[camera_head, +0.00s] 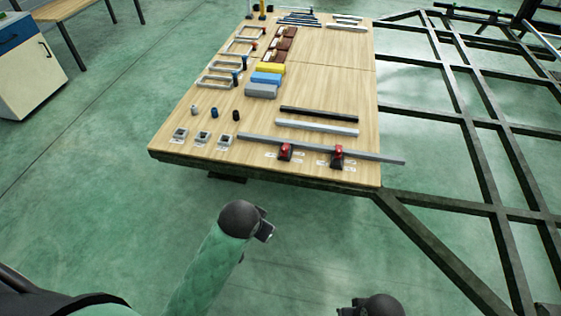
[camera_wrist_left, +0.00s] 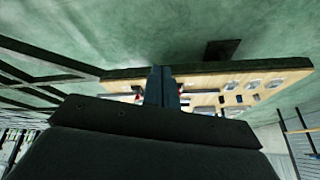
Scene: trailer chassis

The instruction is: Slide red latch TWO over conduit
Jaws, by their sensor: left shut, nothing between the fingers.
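A long grey conduit (camera_head: 215,134) is not what lies at the left; the grey conduit bar (camera_head: 370,156) runs along the near part of the wooden table and its right end overhangs the edge. Two red latches on dark bases sit at this bar, a left one (camera_head: 286,151) and a right one (camera_head: 337,152). Their labels are too small to read, so I cannot tell which is TWO. My left gripper (camera_head: 266,226) is off the table's near edge, apart from both latches. Its fingers (camera_wrist_left: 161,87) are shut and empty in the left wrist view. My right gripper (camera_head: 348,311) is mostly cut off at the bottom.
The wooden table (camera_head: 335,85) also holds grey and black bars, coloured blocks (camera_head: 265,79), small grey fittings (camera_head: 202,138) and frames. A dark metal chassis frame (camera_head: 450,120) stands to the right. Green floor is open in front of the table.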

